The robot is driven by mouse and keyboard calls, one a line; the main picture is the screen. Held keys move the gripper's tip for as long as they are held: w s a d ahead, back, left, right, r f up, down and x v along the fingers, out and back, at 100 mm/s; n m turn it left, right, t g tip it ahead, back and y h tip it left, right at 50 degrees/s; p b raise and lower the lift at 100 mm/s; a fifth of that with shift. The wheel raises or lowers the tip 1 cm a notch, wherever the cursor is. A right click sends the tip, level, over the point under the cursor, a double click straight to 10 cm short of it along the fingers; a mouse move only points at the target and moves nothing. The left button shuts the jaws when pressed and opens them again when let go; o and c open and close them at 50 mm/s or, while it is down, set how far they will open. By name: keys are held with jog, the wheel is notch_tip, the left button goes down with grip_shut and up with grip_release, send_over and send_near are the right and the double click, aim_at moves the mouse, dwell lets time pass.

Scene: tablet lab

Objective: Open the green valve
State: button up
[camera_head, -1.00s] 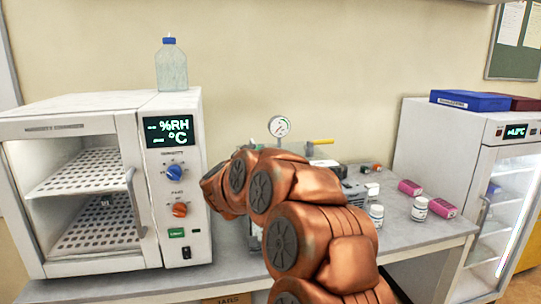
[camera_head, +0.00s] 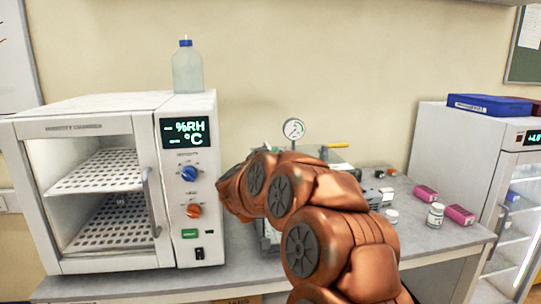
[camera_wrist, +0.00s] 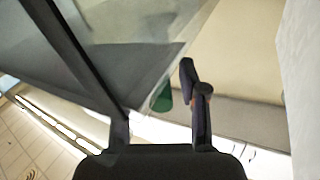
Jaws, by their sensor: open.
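A small green part (camera_wrist: 162,97), which may be the green valve, shows in the wrist view between the fingers of my gripper (camera_wrist: 148,88). It is partly cut off and blurred, so I cannot tell its handle position or whether a finger touches it. My gripper is open with nothing held. In the head view my copper arm covers the middle of the bench, and neither my gripper nor the green valve can be made out. A round pressure gauge (camera_head: 293,129) and a yellow handle (camera_head: 338,146) rise behind the arm.
A humidity chamber (camera_head: 186,107) stands left on the grey bench (camera_head: 425,236), close to my arm, with a bottle (camera_head: 187,70) on top. A white jar (camera_head: 435,215) and pink boxes (camera_head: 459,215) lie right. A glass-door fridge (camera_head: 455,150) stands far right.

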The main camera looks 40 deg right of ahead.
jog(key=v, duration=1.2)
jog(key=shift+w, duration=0.1)
jog(key=shift+c, duration=0.3)
